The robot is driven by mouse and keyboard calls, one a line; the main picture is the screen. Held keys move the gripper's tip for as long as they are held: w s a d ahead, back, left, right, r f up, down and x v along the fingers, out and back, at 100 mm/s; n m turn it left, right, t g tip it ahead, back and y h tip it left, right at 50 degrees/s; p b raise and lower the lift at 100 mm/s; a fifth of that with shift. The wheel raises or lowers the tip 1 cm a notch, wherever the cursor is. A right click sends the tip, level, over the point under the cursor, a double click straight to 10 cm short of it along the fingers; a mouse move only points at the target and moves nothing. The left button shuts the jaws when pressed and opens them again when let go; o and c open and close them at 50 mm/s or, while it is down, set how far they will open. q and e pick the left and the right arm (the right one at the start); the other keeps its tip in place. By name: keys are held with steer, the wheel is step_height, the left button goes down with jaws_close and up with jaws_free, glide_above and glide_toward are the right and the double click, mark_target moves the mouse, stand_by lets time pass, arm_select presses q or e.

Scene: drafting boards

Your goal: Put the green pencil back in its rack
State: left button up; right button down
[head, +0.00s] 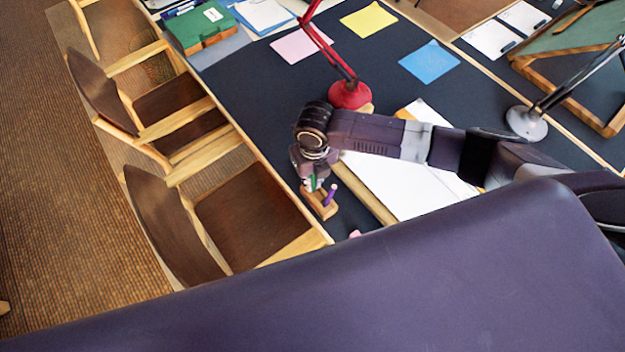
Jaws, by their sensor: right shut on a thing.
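My right gripper (314,176) points down over the wooden rack (325,213) near the left edge of the dark desk. It is shut on the green pencil (312,184), of which only a short green part shows between the fingers. The green pencil is directly above or at the rack; I cannot tell whether its lower end is inside a hole. A purple pencil (331,193) stands in the rack just right of the gripper. My left gripper is not in view.
A white sheet on a board (400,185) lies right of the rack, under my right arm. A red lamp (349,95) stands behind the arm. Wooden chairs (255,215) line the desk's left edge. A small pink thing (354,233) lies in front.

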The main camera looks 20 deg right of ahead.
steer(key=shift+f+b, duration=0.3)
steer(key=shift+f, duration=0.15)
steer(key=c, duration=2)
jaws_free()
steer(key=shift+o, duration=0.2)
steer(key=r, duration=1.2)
steer(key=shift+s, duration=0.3)
